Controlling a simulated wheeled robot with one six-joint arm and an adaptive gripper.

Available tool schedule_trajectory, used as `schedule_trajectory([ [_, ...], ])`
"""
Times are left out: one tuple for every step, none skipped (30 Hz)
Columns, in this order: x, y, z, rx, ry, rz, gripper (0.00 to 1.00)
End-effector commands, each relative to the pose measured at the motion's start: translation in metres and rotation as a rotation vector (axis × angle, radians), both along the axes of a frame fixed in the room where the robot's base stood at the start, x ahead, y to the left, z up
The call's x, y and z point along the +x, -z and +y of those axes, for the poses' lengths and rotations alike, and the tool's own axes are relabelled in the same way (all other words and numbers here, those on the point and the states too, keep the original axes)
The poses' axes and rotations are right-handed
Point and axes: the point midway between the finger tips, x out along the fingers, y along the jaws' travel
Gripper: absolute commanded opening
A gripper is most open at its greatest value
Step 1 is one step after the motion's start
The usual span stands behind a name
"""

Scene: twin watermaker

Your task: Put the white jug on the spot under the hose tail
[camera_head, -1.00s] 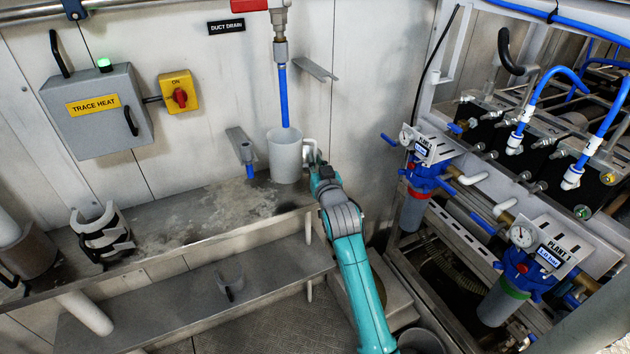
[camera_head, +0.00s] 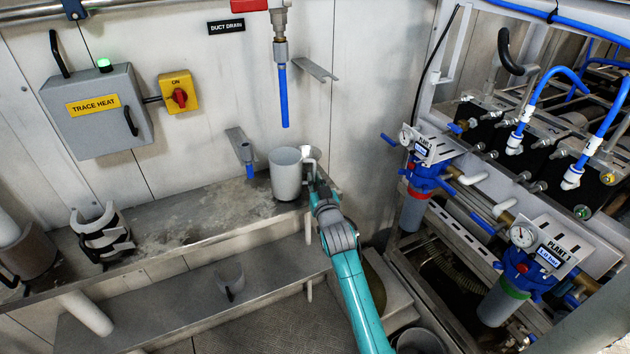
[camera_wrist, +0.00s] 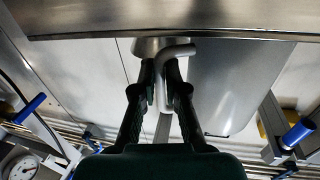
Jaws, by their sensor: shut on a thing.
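The white jug (camera_head: 285,178) is upright near the front edge of the upper shelf in the head view; I cannot tell whether its base touches the shelf. My gripper (camera_head: 314,180) is at its right side, shut on the handle (camera_head: 308,152). In the wrist view the fingers (camera_wrist: 161,78) close around the pale bent handle (camera_wrist: 177,52). The blue hose tail (camera_head: 284,95) hangs below the duct drain valve, its open end in view behind and above the jug. The shelf spot below it is partly hidden by the jug.
The upper shelf (camera_head: 195,218) is wet and stained left of the jug. A bracket with a short blue pipe (camera_head: 246,160) juts from the wall left of the jug. Another bracket (camera_head: 315,69) is right of the hose. Filter housings (camera_head: 412,210) stand to the right.

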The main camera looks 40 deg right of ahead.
Motion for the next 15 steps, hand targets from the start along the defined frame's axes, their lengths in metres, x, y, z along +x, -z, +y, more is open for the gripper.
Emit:
schedule_trajectory([
  [0.0,0.0012,0.0,0.0,0.0,0.0,0.0],
  [-0.0001,0.0022,0.0,0.0,0.0,0.001,0.0],
  [-0.0001,0.0032,0.0,0.001,0.0,0.002,0.14],
  [0.0,0.0029,0.0,0.0,0.0,0.001,0.21],
  [-0.0001,0.0028,0.0001,0.0,0.0,0.001,0.29],
  [-0.0001,0.0028,0.0001,0.0,0.0,0.001,0.37],
  [-0.0001,0.0028,0.0001,0.0,0.0,0.001,0.37],
  [-0.0001,0.0027,0.0001,0.0,0.0,0.001,0.37],
  [-0.0001,0.0027,0.0001,0.0,0.0,0.001,0.37],
  [-0.0001,0.0027,0.0001,0.0,0.0,0.001,0.37],
  [-0.0001,0.0026,0.0001,0.0,0.0,0.001,0.37],
  [-0.0001,0.0026,0.0001,0.0,0.0,0.001,0.37],
  [-0.0001,0.0026,0.0001,0.0,0.0,0.001,0.37],
  [-0.0001,0.0025,0.0,0.0,0.0,0.001,0.37],
  [-0.0001,0.0018,0.0,0.0,0.0,0.001,0.37],
])
